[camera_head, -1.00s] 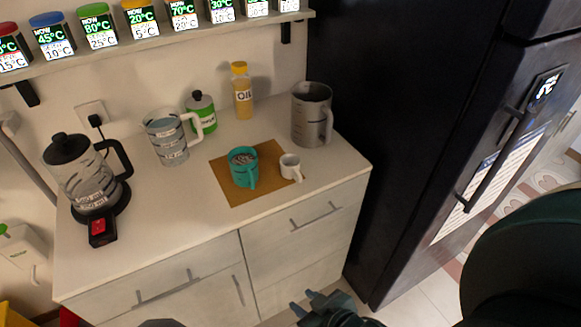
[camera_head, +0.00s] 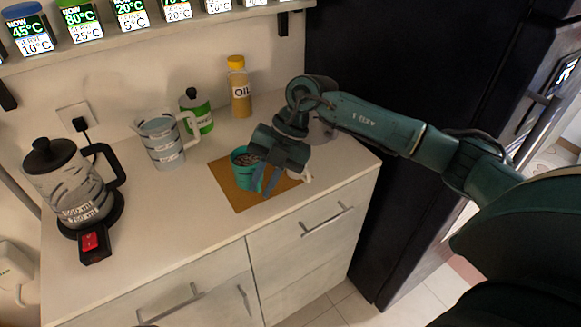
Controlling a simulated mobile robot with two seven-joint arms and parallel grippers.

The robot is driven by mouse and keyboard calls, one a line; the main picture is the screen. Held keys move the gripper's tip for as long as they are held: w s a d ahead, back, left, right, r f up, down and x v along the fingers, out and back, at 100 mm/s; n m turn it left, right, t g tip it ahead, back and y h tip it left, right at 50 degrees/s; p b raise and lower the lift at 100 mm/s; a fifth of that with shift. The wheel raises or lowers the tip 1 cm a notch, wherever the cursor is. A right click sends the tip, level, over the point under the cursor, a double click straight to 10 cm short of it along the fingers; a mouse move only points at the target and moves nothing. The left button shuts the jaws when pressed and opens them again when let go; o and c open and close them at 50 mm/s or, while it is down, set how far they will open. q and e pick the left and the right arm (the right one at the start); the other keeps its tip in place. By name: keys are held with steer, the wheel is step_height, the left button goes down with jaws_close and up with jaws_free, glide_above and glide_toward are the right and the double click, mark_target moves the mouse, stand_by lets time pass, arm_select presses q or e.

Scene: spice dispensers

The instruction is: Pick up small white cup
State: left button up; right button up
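The small white cup (camera_head: 306,176) stands on the right part of the brown mat (camera_head: 232,193); my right gripper and wrist hide most of it. The teal cup (camera_head: 241,170) with dark contents stands to its left on the mat, partly covered by a finger. My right gripper (camera_head: 262,190) reaches in from the right and points down over the mat, between the two cups in the picture. Its fingers look spread, with nothing seen between them. Whether it touches either cup is hard to tell. My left gripper is not in view.
A grey pitcher (camera_head: 320,130) is mostly hidden by my arm. A kettle (camera_head: 75,185) stands left. The front left counter (camera_head: 165,235) is clear.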

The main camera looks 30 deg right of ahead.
steer(key=w+d+r+m+t+h, duration=0.1)
steer(key=w+d+r+m+h, duration=0.15)
steer(key=d, duration=0.45)
steer(key=w+d+r+m+h, duration=0.1)
steer(key=w+d+r+h, duration=0.1)
steer(key=d+h, duration=0.3)
steer(key=y, duration=0.1)
glide_above(309, 176)
steer(key=f, duration=0.7)
steer(key=shift+w+d+p, duration=0.25)
steer(key=shift+p, duration=0.1)
steer(key=shift+s+a+f+p, duration=0.1)
steer(key=shift+f+p, duration=0.3)
steer(key=shift+f, duration=1.1)
steer(key=shift+s+a+f+p, duration=0.1)
steer(key=shift+f+p, duration=0.25)
steer(key=shift+f, duration=1.15)
steer(key=shift+c, duration=0.3)
steer(key=shift+w, duration=0.1)
jaws_close()
